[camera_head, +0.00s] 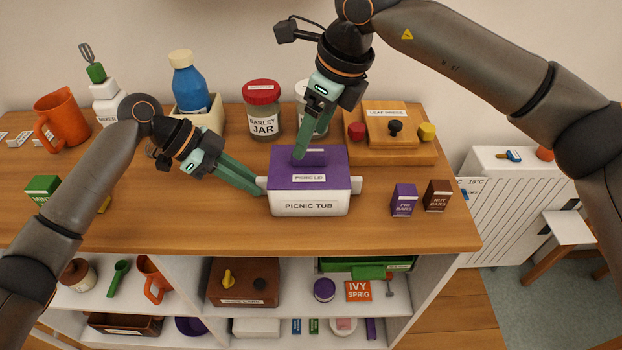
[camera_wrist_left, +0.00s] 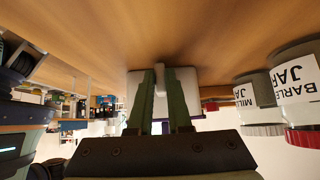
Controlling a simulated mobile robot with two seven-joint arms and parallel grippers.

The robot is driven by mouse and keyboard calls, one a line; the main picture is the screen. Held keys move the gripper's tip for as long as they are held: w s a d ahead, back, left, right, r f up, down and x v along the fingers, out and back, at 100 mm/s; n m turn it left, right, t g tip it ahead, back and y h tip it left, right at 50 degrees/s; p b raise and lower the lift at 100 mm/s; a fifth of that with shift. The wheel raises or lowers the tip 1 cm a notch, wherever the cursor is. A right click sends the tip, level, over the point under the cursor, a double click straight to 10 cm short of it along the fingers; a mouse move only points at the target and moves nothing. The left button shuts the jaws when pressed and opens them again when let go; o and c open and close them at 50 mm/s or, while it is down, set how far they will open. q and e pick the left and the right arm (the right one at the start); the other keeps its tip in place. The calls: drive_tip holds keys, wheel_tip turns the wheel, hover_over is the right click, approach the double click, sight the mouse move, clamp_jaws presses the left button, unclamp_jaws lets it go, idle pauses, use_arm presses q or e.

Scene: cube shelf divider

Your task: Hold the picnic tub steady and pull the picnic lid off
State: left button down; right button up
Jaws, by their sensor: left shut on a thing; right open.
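The white picnic tub (camera_head: 310,205) stands upright on the wooden shelf top, with the purple picnic lid (camera_head: 325,180) seated on it. My left gripper (camera_head: 262,189) is shut on the tub's left side handle. In the left wrist view the tub (camera_wrist_left: 180,80) fills the space ahead of my left gripper (camera_wrist_left: 162,85). My right gripper (camera_head: 299,155) is open and points down at the lid's raised purple handle (camera_head: 316,157). Its fingers cover the handle's left end. I cannot tell whether they touch it.
The barley jar (camera_head: 263,112) and another jar stand behind the tub. A wooden leaf press (camera_head: 390,140) is behind right. The fig bars box (camera_head: 404,200) and nut bars box (camera_head: 437,195) stand to the right. The shelf's front edge is close before the tub.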

sight(310, 153)
drive_tip(key=shift+r+p, duration=0.7)
idle(0.3)
idle(0.6)
idle(0.3)
idle(1.6)
drive_tip(key=n+g, duration=0.1)
drive_tip(key=n, duration=0.5)
drive_tip(key=shift+g, duration=0.4)
drive_tip(key=shift+c, duration=0.6)
drive_tip(key=r, duration=0.1)
drive_tip(key=d+r, duration=0.1)
drive_tip(key=shift+w+d+r, duration=0.2)
drive_tip(key=shift+w+r, duration=0.05)
drive_tip(key=shift+r, duration=0.15)
drive_tip(key=c, duration=0.4)
drive_tip(key=shift+d+r, duration=0.15)
drive_tip(key=shift+r, duration=0.1)
drive_tip(key=shift+c, duration=1)
drive_tip(key=shift+x, duration=4.4)
